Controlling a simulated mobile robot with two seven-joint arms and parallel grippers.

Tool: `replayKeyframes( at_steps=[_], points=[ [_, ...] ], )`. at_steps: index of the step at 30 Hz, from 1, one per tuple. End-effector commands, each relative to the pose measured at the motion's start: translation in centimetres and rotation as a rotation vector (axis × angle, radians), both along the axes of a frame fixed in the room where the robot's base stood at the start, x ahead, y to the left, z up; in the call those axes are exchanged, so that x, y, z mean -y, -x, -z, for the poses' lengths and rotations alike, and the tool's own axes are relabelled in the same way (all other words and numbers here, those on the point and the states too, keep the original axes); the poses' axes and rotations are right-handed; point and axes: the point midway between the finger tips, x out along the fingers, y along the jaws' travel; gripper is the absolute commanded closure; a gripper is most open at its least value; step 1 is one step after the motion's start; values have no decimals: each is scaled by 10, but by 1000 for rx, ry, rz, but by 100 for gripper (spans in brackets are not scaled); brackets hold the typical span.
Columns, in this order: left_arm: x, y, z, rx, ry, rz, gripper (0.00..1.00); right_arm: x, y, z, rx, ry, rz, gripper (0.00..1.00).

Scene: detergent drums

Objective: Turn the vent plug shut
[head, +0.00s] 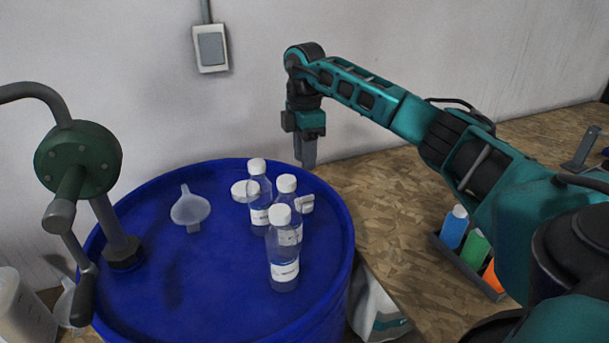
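The blue drum (150,270) stands at the lower left, its lid covered with several items. A low round white cap (239,188) lies at the back of the lid, partly behind a bottle. A small pale piece (307,202) sits near the lid's right edge, partly behind another bottle. I cannot tell for sure which of these two is the vent plug. My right gripper (306,163) points down above the lid's back right edge, apart from both pieces. Its fingers look close together, but I cannot tell whether they are shut. My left gripper is not in view.
Clear bottles with white caps (259,190) (288,215) (283,255) crowd the lid's right half. A translucent funnel (190,208) and a green crank pump (78,158) stand to the left. A tray (468,262) with coloured bottles is on the board surface at right.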

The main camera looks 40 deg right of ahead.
Motion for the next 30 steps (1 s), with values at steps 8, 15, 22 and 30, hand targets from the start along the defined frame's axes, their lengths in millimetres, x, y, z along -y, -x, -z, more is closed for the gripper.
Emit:
replayKeyframes(
  at_steps=[8,15,22,30],
  points=[
    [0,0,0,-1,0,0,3,0,0,-29,1,0,0,65],
    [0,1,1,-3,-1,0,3,0,0,-30,0,0,0,65],
    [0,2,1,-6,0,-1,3,0,0,-30,0,0,0,65],
    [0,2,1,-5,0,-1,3,0,0,-29,0,0,0,65]
  ],
)
